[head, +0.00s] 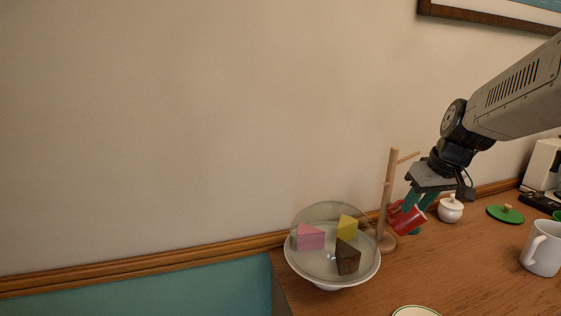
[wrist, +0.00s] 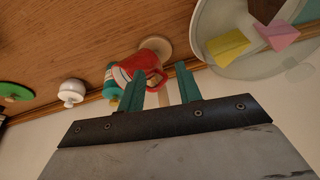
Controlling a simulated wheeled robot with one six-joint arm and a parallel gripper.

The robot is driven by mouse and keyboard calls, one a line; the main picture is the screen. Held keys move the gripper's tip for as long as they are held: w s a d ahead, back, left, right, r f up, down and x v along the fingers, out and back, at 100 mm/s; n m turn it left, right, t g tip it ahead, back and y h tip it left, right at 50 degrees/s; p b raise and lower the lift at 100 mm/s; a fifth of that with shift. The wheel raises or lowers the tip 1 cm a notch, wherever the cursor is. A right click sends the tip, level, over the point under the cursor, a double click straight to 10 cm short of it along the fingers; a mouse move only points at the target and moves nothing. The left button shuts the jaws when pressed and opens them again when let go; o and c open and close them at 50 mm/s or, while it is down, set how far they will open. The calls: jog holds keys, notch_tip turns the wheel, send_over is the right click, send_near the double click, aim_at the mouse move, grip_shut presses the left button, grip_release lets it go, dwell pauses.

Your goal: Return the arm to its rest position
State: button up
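My gripper (wrist: 160,80) has two teal fingers, spread apart, in the wrist view. In the head view my gripper (head: 415,204) points down at a red mug (head: 407,219) beside a wooden mug stand (head: 388,200). The red mug is tilted and appears to hang on the stand. In the wrist view the mug (wrist: 147,63) lies just beyond the fingers, its handle showing between them. The left finger overlaps the mug there; whether they touch cannot be told. The stand's peg is partly hidden.
A glass-domed cake stand (head: 303,268) with pink, yellow and brown wedges is left of the mug stand. A white lidded pot (head: 451,210), a green lid (head: 505,214) and a white mug (head: 543,250) stand to the right. The wall is close behind.

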jog(key=s+a+g, duration=0.1)
jog(key=s+a, duration=0.3)
jog(key=s, duration=0.9)
jog(key=s+a+m+g+h, duration=0.1)
jog(key=s+a, duration=0.4)
jog(key=s, duration=0.8)
jog(key=shift+s+r+m, duration=0.2)
jog(key=shift+m, duration=0.1)
jog(key=shift+g, duration=0.3)
